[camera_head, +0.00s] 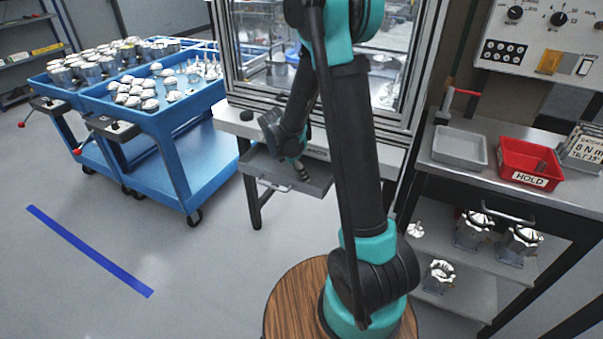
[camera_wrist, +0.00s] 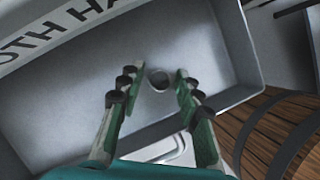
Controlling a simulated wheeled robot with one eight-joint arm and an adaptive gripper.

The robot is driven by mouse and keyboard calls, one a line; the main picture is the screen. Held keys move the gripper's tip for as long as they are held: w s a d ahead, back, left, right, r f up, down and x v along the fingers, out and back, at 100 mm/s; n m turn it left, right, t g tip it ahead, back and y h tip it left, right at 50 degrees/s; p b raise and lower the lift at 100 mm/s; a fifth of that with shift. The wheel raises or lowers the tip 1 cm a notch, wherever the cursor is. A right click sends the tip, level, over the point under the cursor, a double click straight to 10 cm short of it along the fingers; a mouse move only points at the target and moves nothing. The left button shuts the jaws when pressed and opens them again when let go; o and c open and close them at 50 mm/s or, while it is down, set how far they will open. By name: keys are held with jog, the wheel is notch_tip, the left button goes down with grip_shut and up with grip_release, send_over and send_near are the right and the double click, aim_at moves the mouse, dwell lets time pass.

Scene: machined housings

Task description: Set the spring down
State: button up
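A small grey, round piece, which looks like the spring (camera_wrist: 159,79), is in the grey drawer-like tray (camera_wrist: 215,88), seen nearly end-on. My gripper (camera_wrist: 157,76) is above the tray with its fingers on either side of the piece. A narrow gap shows between each fingertip and the piece, so the fingers look open. In the head view my gripper (camera_head: 302,172) reaches down into the tray (camera_head: 262,172), below the machine's front edge. The spring cannot be made out there.
The machine's white front ledge (camera_head: 240,122) stands just above the tray. Blue carts (camera_head: 165,130) with metal parts are at the left. A bench at the right holds a grey bin (camera_head: 460,148) and a red HOLD bin (camera_head: 530,164), with housings on the shelf below.

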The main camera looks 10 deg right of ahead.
jog(key=shift+o, duration=0.2)
jog(key=v, duration=1.2)
jog(key=s+d+f+m+t+y, duration=0.1)
jog(key=s+d+f+m, duration=0.1)
jog(key=s+m, duration=0.4)
jog(key=s+d+f+m+t+y, duration=0.1)
jog(key=s+d+m+y, duration=0.1)
jog(key=s+d+m, duration=0.2)
jog(key=s+d+f+m+y, duration=0.1)
jog(key=s+d+f+m, duration=0.1)
jog(key=s+m, duration=0.8)
jog(key=shift+d+f+m+t, duration=0.4)
jog(key=shift+d+m, duration=0.15)
jog(key=shift+m, duration=0.25)
